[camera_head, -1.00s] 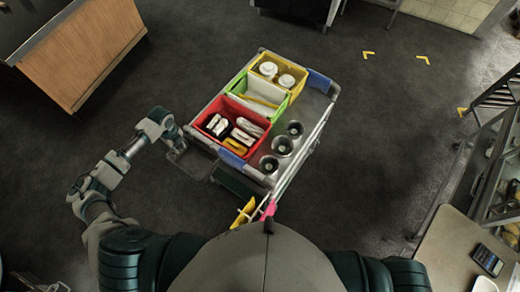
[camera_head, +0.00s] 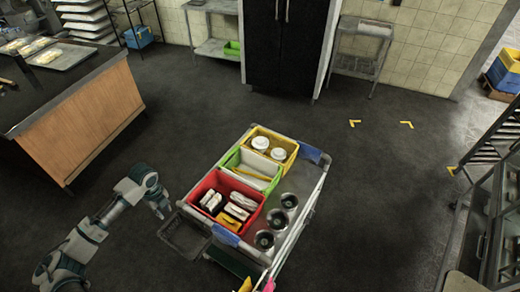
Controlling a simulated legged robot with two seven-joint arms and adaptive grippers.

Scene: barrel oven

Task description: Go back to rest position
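My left gripper (camera_head: 158,207) is at the left of the cart, just beyond the cart's near-left corner and apart from the red bin. Its fingers point down and are small in view; it holds nothing that I can see. My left arm comes in from the lower left, bent at the elbow. The grey cart (camera_head: 290,170) carries a red bin (camera_head: 228,180) with several packets, a green bin (camera_head: 262,166) and a yellow bin (camera_head: 289,141) with white round containers.
Metal cups (camera_head: 277,218) stand along the cart's right side. A wooden counter (camera_head: 90,120) stands at the left. A black cabinet (camera_head: 285,45) and metal tables are at the back. A rack (camera_head: 490,150) is at the right. Dark floor (camera_head: 390,180) is clear right of the cart.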

